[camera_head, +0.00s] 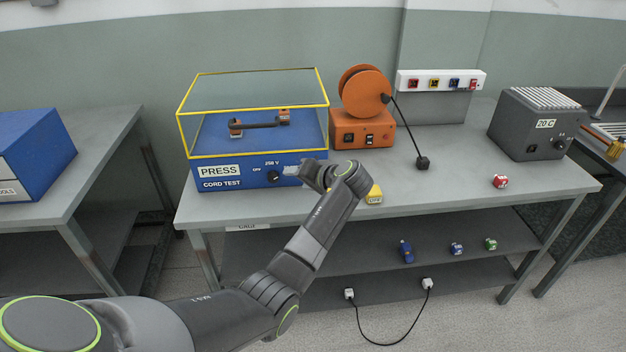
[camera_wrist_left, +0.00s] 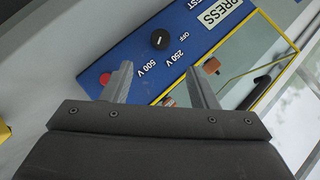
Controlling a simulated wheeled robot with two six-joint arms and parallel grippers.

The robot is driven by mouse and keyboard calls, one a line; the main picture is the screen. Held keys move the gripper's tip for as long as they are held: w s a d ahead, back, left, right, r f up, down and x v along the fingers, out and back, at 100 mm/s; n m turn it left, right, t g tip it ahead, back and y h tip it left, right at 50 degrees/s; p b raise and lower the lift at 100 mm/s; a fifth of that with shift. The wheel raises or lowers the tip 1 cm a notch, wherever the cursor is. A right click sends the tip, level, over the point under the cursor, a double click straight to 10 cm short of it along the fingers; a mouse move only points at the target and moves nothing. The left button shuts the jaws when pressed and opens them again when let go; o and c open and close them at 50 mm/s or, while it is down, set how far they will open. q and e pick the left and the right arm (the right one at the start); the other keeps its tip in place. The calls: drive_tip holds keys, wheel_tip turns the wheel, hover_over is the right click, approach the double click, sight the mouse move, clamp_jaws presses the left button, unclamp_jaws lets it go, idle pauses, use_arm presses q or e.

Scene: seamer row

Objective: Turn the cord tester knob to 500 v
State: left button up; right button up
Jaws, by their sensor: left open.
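The cord tester (camera_head: 235,180) is a blue box on the bench, labelled PRESS and CORD TEST, with a yellow-framed clear cover. Its black knob (camera_head: 273,176) is on the front panel, with OFF and 250 V markings readable nearby. The left wrist view shows the knob (camera_wrist_left: 160,39) with a small white pointer mark, and OFF, 250 V and 500 V printed around it; I cannot tell surely which it points at. My left gripper (camera_head: 292,171) is open and empty at the panel, right of the knob. In the wrist view the fingertips (camera_wrist_left: 159,68) are apart from the knob.
A red button (camera_wrist_left: 105,79) is on the panel near the left finger. A yellow block (camera_head: 375,194) lies by my left wrist. An orange cord reel (camera_head: 362,130) stands behind, its black plug (camera_head: 422,163) on the bench. A grey heater-like box (camera_head: 530,125) stands right.

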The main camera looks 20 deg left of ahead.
use_arm(q)
drive_tip(key=v, duration=0.5)
drive_tip(key=shift+d+r, duration=0.1)
drive_tip(key=shift+d, duration=0.05)
drive_tip(key=s+a+f+m+h, duration=0.1)
drive_tip(key=s+f+m+h, duration=0.1)
drive_tip(key=f, duration=0.9)
drive_tip(key=s+a+f+m+h, duration=0.1)
drive_tip(key=s+f+m, duration=0.1)
drive_tip(key=f, duration=1)
drive_tip(key=s+f+m+g+h, duration=0.1)
drive_tip(key=s+f+h, duration=0.1)
drive_tip(key=s+f, duration=0.45)
drive_tip(key=s+f+h, duration=0.1)
drive_tip(key=s+f, duration=0.3)
drive_tip(key=f, duration=0.5)
drive_tip(key=s+f+g+h, duration=0.1)
drive_tip(key=s+f, duration=0.6)
drive_tip(key=s, duration=0.4)
drive_tip(key=s+f+g+h, duration=0.1)
drive_tip(key=s+f+h, duration=0.1)
drive_tip(key=s+f, duration=0.7)
drive_tip(key=s+f+n+h, duration=0.1)
drive_tip(key=s+f+n, duration=0.2)
drive_tip(key=s, duration=1.9)
drive_tip(key=shift+s+a, duration=0.2)
drive_tip(key=shift+a, duration=0.1)
